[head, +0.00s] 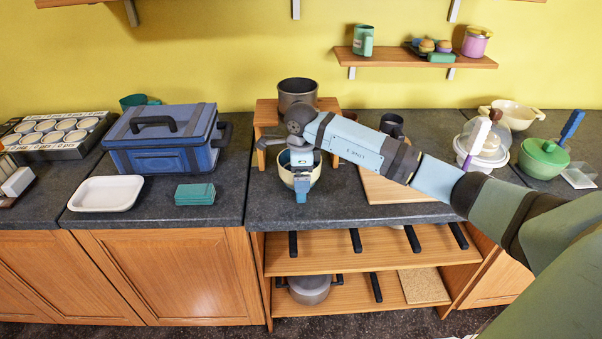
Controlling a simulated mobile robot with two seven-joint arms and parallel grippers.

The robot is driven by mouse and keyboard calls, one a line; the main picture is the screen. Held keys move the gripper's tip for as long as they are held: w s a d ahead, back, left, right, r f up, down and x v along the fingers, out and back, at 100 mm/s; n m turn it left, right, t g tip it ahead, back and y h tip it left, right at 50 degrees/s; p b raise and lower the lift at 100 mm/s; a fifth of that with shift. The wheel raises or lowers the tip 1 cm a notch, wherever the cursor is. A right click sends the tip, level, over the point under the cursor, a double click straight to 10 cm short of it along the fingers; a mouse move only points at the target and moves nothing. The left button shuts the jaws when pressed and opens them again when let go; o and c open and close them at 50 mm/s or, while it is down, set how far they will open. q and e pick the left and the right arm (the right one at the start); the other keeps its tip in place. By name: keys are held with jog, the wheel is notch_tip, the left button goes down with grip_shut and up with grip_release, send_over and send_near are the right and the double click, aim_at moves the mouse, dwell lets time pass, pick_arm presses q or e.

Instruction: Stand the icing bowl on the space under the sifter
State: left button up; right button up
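A dark grey round pot-like vessel, which looks like the sifter (297,92), sits on top of a small wooden stand (266,114) at the back of the counter. The space under the stand's top is largely hidden by my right arm. A cream bowl (287,178), likely the icing bowl, is in front of the stand at my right gripper. My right gripper (301,188) points down at its near rim, with one blue finger showing outside the front wall. The other finger is not clear, so its grip cannot be told. My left gripper is not in view.
A blue toolbox (165,143), white tray (105,194) and green box (195,194) are left of the bowl. A wooden board (405,190) lies right of it, partly under my arm. A domed cake stand (482,145) and green bowl (541,160) stand farther right.

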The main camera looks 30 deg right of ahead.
jog(key=shift+r+p, duration=0.7)
jog(key=shift+r, duration=0.75)
notch_tip(320, 180, up, 14)
jog(key=b, duration=0.1)
jog(key=shift+s+a+b, duration=0.2)
jog(key=shift+s+b, duration=0.1)
jog(key=shift+b, duration=0.1)
